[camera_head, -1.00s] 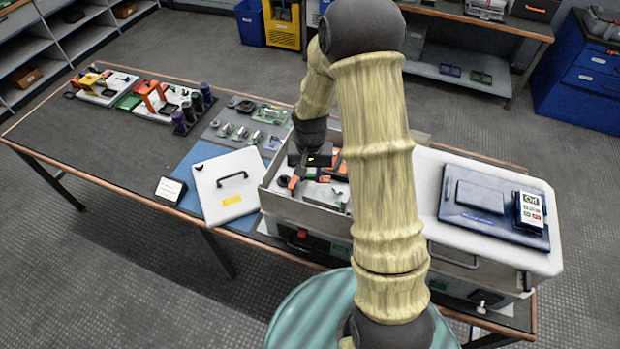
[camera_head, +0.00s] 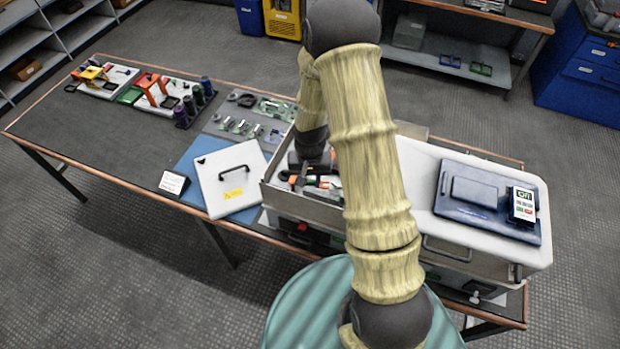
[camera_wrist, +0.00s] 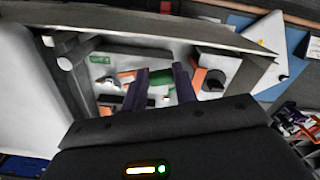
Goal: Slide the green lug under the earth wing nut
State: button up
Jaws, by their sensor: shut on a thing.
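My gripper (camera_wrist: 160,88) reaches down inside an open metal-walled box, its two dark fingers closed around a green piece (camera_wrist: 160,80). The piece looks like the green lug, but its shape is mostly hidden between the fingers. In the head view the gripper is low in the box (camera_head: 315,215), largely hidden by its walls and my arm. The earth wing nut cannot be made out for certain. A dark rounded knob (camera_wrist: 215,80) stands beside an orange part (camera_wrist: 198,77), right of the fingers in the wrist view.
The box walls (camera_wrist: 235,42) stand close around my gripper. Another orange part (camera_wrist: 126,77) and a green label (camera_wrist: 99,59) lie left of the fingers. A white panel with a handle (camera_head: 228,180) lies left of the box. A dark blue case (camera_head: 487,200) sits on the right.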

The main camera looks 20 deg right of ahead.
aim_at(324, 183)
jog(key=shift+f+b, duration=0.5)
jog(key=shift+f, duration=0.4)
dwell(0.6)
jog(key=shift+s+d, duration=0.3)
jog(key=shift+d, duration=0.65)
jog(key=shift+s+d, duration=0.3)
jog(key=shift+d, duration=0.65)
dwell(1.2)
jog(key=o, duration=1)
jog(key=shift+w+d+r, duration=0.1)
jog(key=shift+w+r, duration=0.1)
jog(key=shift+r, duration=0.3)
jog(key=r+b, duration=0.1)
jog(key=r, duration=0.4)
jog(key=r+b, duration=0.1)
jog(key=r, duration=0.5)
jog(key=r+b, duration=0.1)
jog(key=r, duration=0.4)
jog(key=shift+s+a+r+b, duration=0.15)
jog(key=shift+a+r+b, duration=0.05)
jog(key=shift+a+b, duration=0.15)
